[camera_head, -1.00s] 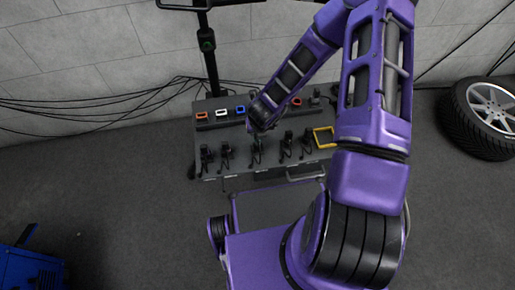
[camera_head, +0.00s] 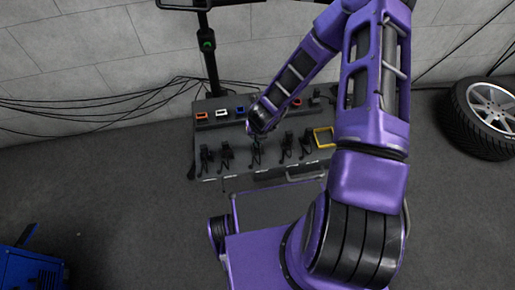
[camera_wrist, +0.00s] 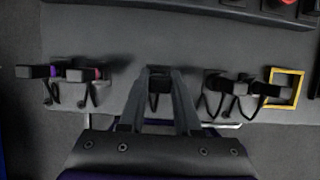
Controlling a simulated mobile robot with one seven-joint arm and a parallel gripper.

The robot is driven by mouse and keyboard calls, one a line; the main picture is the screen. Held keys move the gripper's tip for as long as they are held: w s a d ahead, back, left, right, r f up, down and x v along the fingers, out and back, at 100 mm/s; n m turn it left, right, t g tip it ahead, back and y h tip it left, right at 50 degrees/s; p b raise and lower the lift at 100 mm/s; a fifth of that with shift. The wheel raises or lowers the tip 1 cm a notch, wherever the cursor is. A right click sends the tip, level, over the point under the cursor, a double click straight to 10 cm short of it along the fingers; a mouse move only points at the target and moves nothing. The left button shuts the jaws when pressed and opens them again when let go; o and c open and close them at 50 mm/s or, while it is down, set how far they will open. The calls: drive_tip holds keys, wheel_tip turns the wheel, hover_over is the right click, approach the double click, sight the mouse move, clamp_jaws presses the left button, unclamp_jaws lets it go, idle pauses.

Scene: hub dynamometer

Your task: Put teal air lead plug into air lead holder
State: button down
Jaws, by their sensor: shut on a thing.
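My gripper (camera_wrist: 158,88) is shut on the middle black air lead plug (camera_wrist: 159,84) in the row at the bench front. Its two fingers stand on either side of the plug, and a short dark lead loops below it. No teal marking shows on it. In the head view my gripper (camera_head: 258,131) is small and dark, above the middle of the row, and the plug (camera_head: 257,150) is partly hidden by it. I cannot tell whether the plug is lifted. I cannot make out which fixture is the air lead holder.
Other black plugs with leads stand left (camera_head: 226,153) and right (camera_head: 287,143) on the grey bench (camera_head: 215,172). A yellow square frame (camera_head: 324,137) lies at the right end.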

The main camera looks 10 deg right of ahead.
drive_tip(key=shift+f, duration=1.15)
drive_tip(key=c, duration=0.5)
unclamp_jaws()
drive_tip(key=shift+r, duration=0.1)
drive_tip(key=p+v, duration=0.4)
drive_tip(key=v, duration=1.3)
drive_tip(key=shift+s+r, duration=0.1)
drive_tip(key=shift+s, duration=0.05)
